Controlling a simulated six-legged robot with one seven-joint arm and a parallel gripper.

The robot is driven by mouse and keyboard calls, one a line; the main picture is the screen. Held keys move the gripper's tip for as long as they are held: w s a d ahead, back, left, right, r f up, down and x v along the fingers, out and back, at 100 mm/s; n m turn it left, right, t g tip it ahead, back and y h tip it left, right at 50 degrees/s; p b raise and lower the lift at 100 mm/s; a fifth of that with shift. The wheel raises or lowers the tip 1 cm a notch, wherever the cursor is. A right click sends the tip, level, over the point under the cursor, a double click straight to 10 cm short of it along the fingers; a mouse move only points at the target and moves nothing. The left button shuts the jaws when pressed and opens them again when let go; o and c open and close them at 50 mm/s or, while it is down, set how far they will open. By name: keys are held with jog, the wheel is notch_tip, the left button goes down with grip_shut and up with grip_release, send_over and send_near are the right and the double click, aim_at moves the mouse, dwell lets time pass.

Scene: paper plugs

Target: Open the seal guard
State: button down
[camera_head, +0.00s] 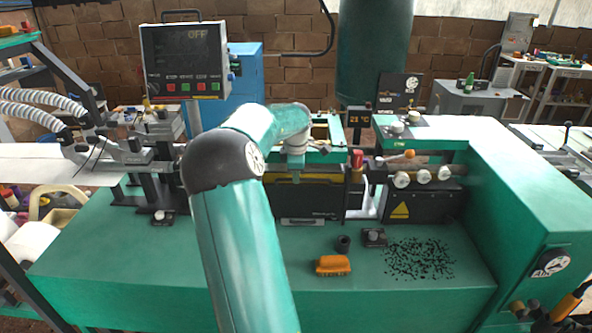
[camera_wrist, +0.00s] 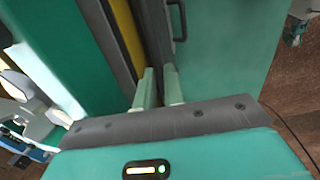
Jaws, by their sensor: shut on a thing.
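The exact contact between the fingertips is hard to make out. In the head view, my arm reaches over the bench to the sealing unit (camera_head: 305,198), a dark box with a yellow top edge. The arm hides part of this unit and the fingertips.
A control screen (camera_head: 185,58) reading OFF stands at the back left. An orange brush (camera_head: 333,265), a small black cup (camera_head: 343,243) and scattered black bits (camera_head: 420,258) lie on the green bench (camera_head: 140,260). A red-topped post (camera_head: 357,160) stands just right of the unit.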

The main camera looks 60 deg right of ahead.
jog(key=c, duration=1.5)
grip_release()
jog(key=shift+f, duration=0.3)
jog(key=shift+r, duration=0.1)
jog(key=r, duration=0.4)
jog(key=s+a+r, duration=0.1)
jog(key=r, duration=0.4)
jog(key=a+r, duration=0.1)
jog(key=r, duration=0.3)
jog(key=shift+s+a+r, duration=0.15)
jog(key=shift+r, duration=0.1)
